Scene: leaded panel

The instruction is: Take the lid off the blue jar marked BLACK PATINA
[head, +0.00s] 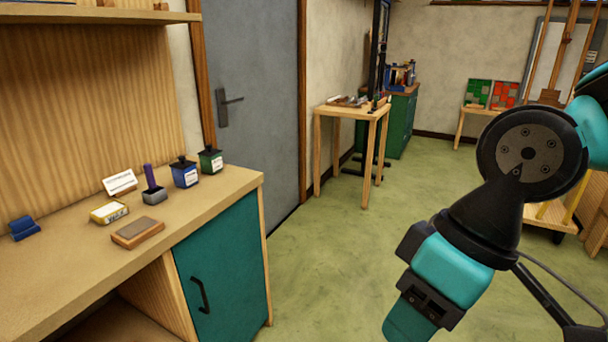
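A blue jar (186,177) stands on the wooden counter at the left, with a white label too small to read. Its dark lid (183,161) is on top. A similar green jar (210,162) with a dark lid stands just behind it to the right. My arm is at the right of the picture, well apart from the jars. My gripper's fingers do not show.
The counter (60,262) also holds a purple-handled brush (152,190), a white card (119,181), a yellow-and-white tin (109,212), a brown block (138,233) and a blue item (24,228). Green floor (335,255) is clear beside the counter.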

